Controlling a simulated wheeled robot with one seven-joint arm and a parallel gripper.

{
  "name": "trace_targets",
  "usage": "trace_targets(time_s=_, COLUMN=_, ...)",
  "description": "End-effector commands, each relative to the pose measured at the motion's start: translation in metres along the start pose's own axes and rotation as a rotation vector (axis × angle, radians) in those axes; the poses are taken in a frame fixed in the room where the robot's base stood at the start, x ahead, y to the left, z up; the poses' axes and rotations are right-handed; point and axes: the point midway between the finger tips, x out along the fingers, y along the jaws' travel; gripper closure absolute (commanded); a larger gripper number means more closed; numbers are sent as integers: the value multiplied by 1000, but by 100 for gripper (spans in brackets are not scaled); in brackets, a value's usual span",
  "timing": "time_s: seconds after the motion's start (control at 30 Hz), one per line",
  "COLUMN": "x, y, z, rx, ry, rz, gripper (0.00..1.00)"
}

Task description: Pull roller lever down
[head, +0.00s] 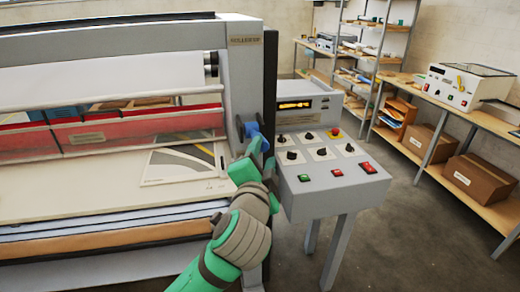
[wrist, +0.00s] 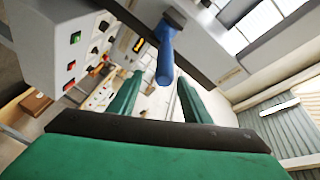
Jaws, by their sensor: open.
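The roller lever has a blue handle (head: 254,129) and sits on the right end post of the laminator (head: 243,75) in the head view. In the wrist view the blue handle (wrist: 165,58) hangs from a dark pivot, its free end pointing toward my gripper. My gripper (head: 256,158) is green, at the end of my arm, just below the handle in the head view. In the wrist view its two fingers (wrist: 158,97) are apart, with the handle's end in the gap between them or just beyond it. I cannot tell whether they touch the handle.
A grey control panel (head: 332,185) with knobs and red and green buttons stands close right of my gripper. The laminator bed (head: 100,187) with a printed sheet (head: 183,163) lies to the left. Shelves and a bench (head: 450,120) with boxes stand at the right. Floor between is clear.

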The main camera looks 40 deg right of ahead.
Motion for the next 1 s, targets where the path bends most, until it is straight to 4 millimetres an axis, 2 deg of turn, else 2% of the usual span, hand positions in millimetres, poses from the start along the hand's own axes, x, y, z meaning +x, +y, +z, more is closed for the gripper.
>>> trace_targets(time_s=0.27, x=-15, y=-5, z=9, rx=1, ry=-6, rz=-2, gripper=56)
trace_targets(time_s=0.8, x=-16, y=-6, z=11, rx=-1, ry=-8, rz=-4, gripper=56)
trace_targets(time_s=1.0, x=-17, y=-5, z=11, rx=-85, ry=24, rz=-28, gripper=56)
